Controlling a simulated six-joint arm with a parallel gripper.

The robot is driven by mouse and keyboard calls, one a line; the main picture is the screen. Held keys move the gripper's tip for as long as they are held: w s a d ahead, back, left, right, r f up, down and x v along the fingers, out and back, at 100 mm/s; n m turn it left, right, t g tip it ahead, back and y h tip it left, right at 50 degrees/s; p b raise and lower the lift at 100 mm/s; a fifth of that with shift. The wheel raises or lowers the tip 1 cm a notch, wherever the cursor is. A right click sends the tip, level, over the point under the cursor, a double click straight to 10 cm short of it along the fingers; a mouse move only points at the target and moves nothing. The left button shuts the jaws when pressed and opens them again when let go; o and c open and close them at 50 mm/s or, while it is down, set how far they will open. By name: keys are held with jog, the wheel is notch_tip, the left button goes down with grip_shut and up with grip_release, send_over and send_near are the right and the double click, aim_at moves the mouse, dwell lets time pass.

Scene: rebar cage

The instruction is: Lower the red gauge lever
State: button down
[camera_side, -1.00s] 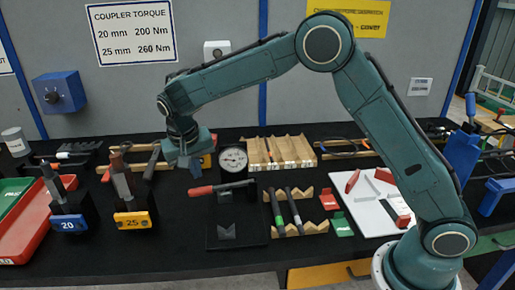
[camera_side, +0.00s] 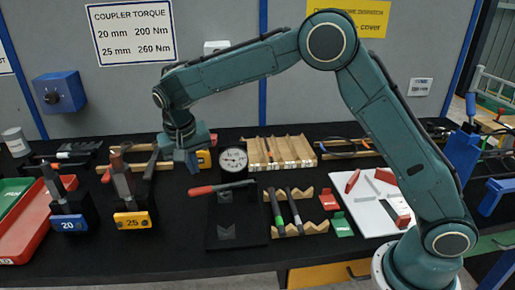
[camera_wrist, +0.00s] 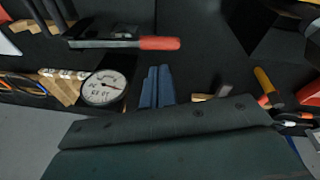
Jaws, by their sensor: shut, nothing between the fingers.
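The gauge lever has a red grip (camera_side: 201,190) and a dark bar running right to the gauge stand, and it looks close to level. In the wrist view the red grip (camera_wrist: 159,43) points right, with the bar to its left. The round white dial (camera_side: 233,159) stands behind the lever; it also shows in the wrist view (camera_wrist: 104,88). My gripper (camera_side: 193,166) hangs just left of the dial, above and behind the red grip, apart from it. In the wrist view its blue fingers (camera_wrist: 156,86) are together with nothing between them.
Holders marked 20 (camera_side: 69,224) and 25 (camera_side: 132,220) stand at the left. A wooden rack with two bars (camera_side: 288,212) is right of the gauge stand. A wooden block (camera_side: 280,151) lies behind. A white board (camera_side: 378,205) is farther right. Black mat is bare in front.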

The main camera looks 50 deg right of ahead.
jog(key=v, duration=1.1)
jog(key=shift+r, duration=0.2)
jog(key=shift+s, duration=0.1)
jog(key=s+d+r+n+t, duration=0.25)
jog(key=s+d+r, duration=0.55)
jog(key=s+d, duration=0.55)
jog(key=s+f+n+t+y, duration=0.1)
jog(key=s+f, duration=0.2)
jog(key=s, duration=0.6)
jog(key=s+f+n+t+y, duration=0.1)
jog(key=s+f, duration=0.3)
jog(key=s, duration=0.6)
jog(key=shift+s+f+n+y, duration=0.25)
jog(key=shift+s+n+y, duration=0.1)
jog(key=shift+n, duration=0.2)
jog(key=shift+a, duration=0.1)
dwell(0.4)
